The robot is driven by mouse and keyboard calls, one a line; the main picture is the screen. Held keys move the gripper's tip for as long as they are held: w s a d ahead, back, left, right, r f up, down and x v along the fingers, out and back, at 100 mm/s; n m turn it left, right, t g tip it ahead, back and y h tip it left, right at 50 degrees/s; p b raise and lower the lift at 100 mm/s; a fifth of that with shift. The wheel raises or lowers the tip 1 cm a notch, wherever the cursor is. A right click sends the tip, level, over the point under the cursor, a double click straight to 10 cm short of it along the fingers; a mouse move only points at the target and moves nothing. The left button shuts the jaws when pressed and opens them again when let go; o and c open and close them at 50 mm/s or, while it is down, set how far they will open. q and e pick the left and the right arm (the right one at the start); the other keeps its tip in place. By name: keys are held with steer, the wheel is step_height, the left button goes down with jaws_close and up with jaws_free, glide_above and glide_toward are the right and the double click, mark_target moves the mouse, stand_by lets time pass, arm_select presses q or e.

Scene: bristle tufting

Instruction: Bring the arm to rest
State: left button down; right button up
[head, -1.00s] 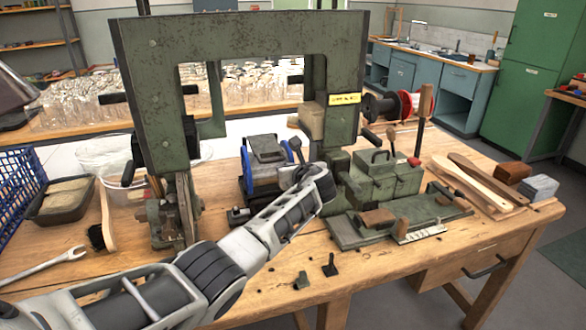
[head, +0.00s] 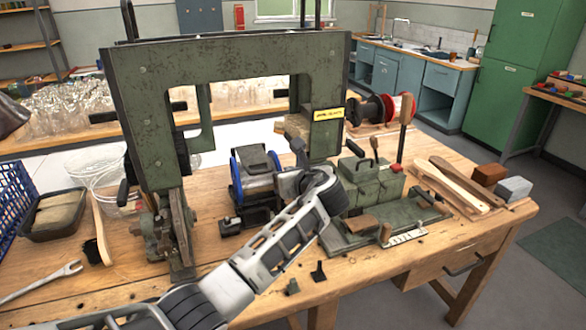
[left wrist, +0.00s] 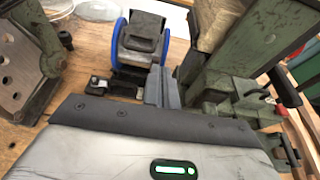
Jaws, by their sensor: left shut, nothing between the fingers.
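My left arm (head: 285,235) reaches in from the lower left over the front of the wooden bench. Its gripper (head: 299,158) is in front of the green machine frame (head: 225,65), between the blue-sided motor unit (head: 256,178) and the green block assembly (head: 372,182). In the left wrist view the gripper's grey fingers (left wrist: 163,88) are together with nothing between them. They point toward the gap right of the motor unit (left wrist: 141,40). My right arm and gripper are not in view.
A clamp-like fixture (head: 168,230) stands left of the arm, with a wrench (head: 45,278) and brush (head: 100,235) further left. A green plate (head: 385,232) with wooden-handled parts lies on the right.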

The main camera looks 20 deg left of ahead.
arm_select(q)
steer(key=shift+s+d+r, duration=0.25)
steer(key=shift+r, duration=0.2)
steer(key=s+f+n+g+h, duration=0.1)
steer(key=s+f+n, duration=0.3)
steer(key=s+f, duration=0.1)
steer(key=s+f+n+g+h, duration=0.1)
steer(key=s+f+n, duration=0.3)
steer(key=s, duration=0.4)
steer(key=s+f+n+g+h, duration=0.2)
steer(key=s+f+n+h, duration=0.1)
steer(key=s+f, duration=0.3)
steer(key=shift+s+d+f+n, duration=0.2)
steer(key=shift+f+n, duration=0.25)
steer(key=shift+n, duration=0.45)
steer(key=s+n+g+h, duration=0.35)
steer(key=s+n, duration=0.95)
steer(key=s, duration=0.8)
steer(key=w+d+f+t+h, duration=0.3)
steer(key=w+d+f+t, duration=0.2)
steer(key=f, duration=0.4)
steer(key=shift+d+t, duration=0.2)
steer(key=shift+t, duration=0.65)
